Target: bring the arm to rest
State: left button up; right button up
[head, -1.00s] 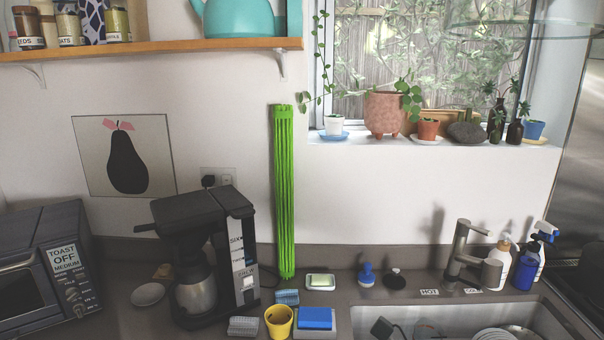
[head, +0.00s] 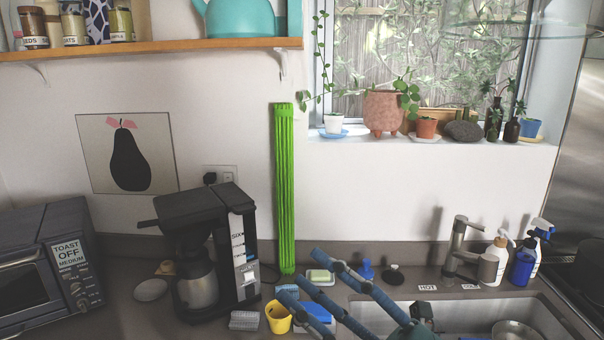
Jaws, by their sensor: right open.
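My right gripper (head: 299,273) reaches in from the bottom edge, right of centre, in the head view. The fingers pass in front of the counter by the yellow cup (head: 278,318) and the blue sponge (head: 317,312), partly covering the sponge and the sink's left end. I cannot tell whether they touch anything. My left gripper is not in view.
A black coffee maker (head: 205,250) and a toaster oven (head: 50,265) stand left. The soap dish (head: 320,277), blue brush (head: 366,270), faucet (head: 458,245), sink (head: 545,315) and spray bottle (head: 522,265) crowd the right.

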jog(key=w+d+f+m+t+h, duration=0.45)
jog(key=d+m+h, duration=0.3)
jog(key=m, duration=0.35)
jog(key=w+d+f+m+t+h, duration=0.3)
jog(key=w+d+m+t+h, duration=0.15)
jog(key=d+m+h, duration=0.45)
jog(key=s+d+f+m+g+h, duration=0.25)
jog(key=f+m, duration=0.25)
jog(key=f, duration=0.4)
jog(key=s+d+f+m+g+h, duration=0.1)
jog(key=d+f+m+g+h, duration=0.15)
jog(key=f+m+g, duration=0.4)
jog(key=s+a+f+m+g+y, duration=0.3)
jog(key=s+f+g, duration=0.5)
jog(key=s+f, duration=1.4)
notch_tip(320, 180, down, 28)
jog(key=s+g+h+b, duration=0.1)
jog(key=b, duration=0.4)
jog(key=s+d+f+g+b, duration=0.1)
jog(key=s+f+b, duration=0.1)
jog(key=s+f, duration=0.7)
jog(key=s+d+f+b, duration=0.2)
jog(key=s+f, duration=0.7)
jog(key=f, duration=0.5)
jog(key=shift+d+f+g+b, duration=0.2)
jog(key=shift+g+b, duration=0.2)
jog(key=shift+b, duration=0.15)
